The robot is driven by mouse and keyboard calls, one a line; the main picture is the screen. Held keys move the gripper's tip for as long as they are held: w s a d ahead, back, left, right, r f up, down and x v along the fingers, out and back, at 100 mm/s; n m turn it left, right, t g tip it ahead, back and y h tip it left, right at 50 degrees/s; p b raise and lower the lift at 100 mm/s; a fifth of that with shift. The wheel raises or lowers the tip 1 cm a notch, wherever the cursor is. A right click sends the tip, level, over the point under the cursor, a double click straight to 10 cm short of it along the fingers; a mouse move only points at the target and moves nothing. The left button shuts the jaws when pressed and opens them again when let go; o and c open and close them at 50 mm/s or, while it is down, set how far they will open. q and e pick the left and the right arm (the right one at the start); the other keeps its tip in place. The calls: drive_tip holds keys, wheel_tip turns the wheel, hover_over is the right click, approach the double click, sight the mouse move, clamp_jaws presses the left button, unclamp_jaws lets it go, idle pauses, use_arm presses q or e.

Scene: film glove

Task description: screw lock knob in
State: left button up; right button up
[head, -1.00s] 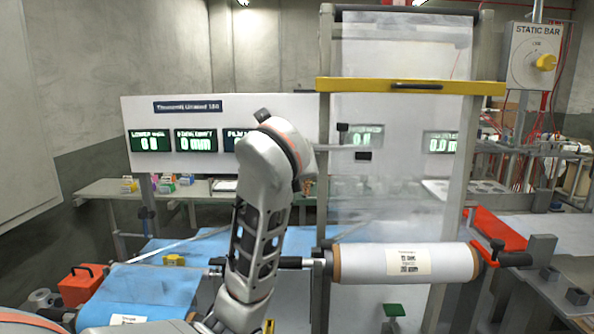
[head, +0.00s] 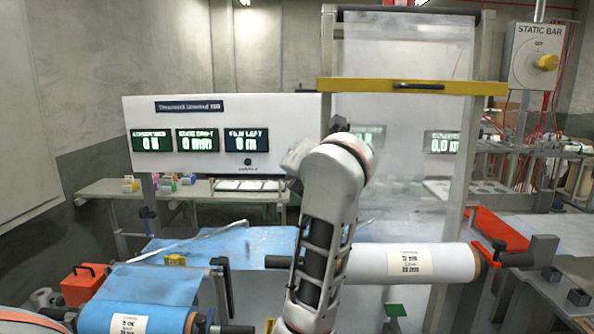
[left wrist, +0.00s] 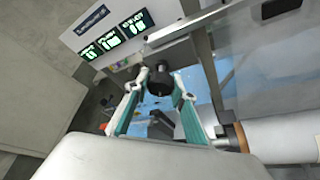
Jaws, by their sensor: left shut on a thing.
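My left gripper (left wrist: 160,78) shows in the left wrist view, its two green-padded fingers shut on a black, round-ended thing, which looks like the lock knob (left wrist: 159,88). In the head view my left arm rises in the middle and hides its own gripper and the knob. The white film roll (head: 436,262) lies level behind and to the right of my arm; its brown core end (left wrist: 241,137) shows in the wrist view. A dark shaft (head: 279,262) shows left of my arm. I cannot tell whether the knob touches any thread. My right gripper is out of view.
A blue film roll (head: 150,312) lies at lower left, with a red box (head: 84,285) beside it. A display panel (head: 222,136) stands behind. A yellow bar (head: 411,86) crosses the upright frame. A red bracket (head: 496,230) is at the white roll's right end.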

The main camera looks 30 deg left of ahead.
use_arm(q)
drive_tip(key=m+y, duration=0.2)
drive_tip(key=m, duration=0.1)
drive_tip(key=shift+f, duration=0.2)
drive_tip(key=m+y, duration=0.1)
drive_tip(key=m, duration=0.3)
drive_tip(key=shift+y, duration=0.3)
drive_tip(key=m+t+y, duration=0.1)
drive_tip(key=m, duration=0.3)
drive_tip(key=shift+r+m, duration=0.1)
drive_tip(key=shift+m, duration=0.2)
drive_tip(key=shift+m+t, duration=1.2)
drive_tip(key=shift+m, duration=1.7)
drive_tip(key=o, duration=1.1)
drive_tip(key=shift+r, duration=0.2)
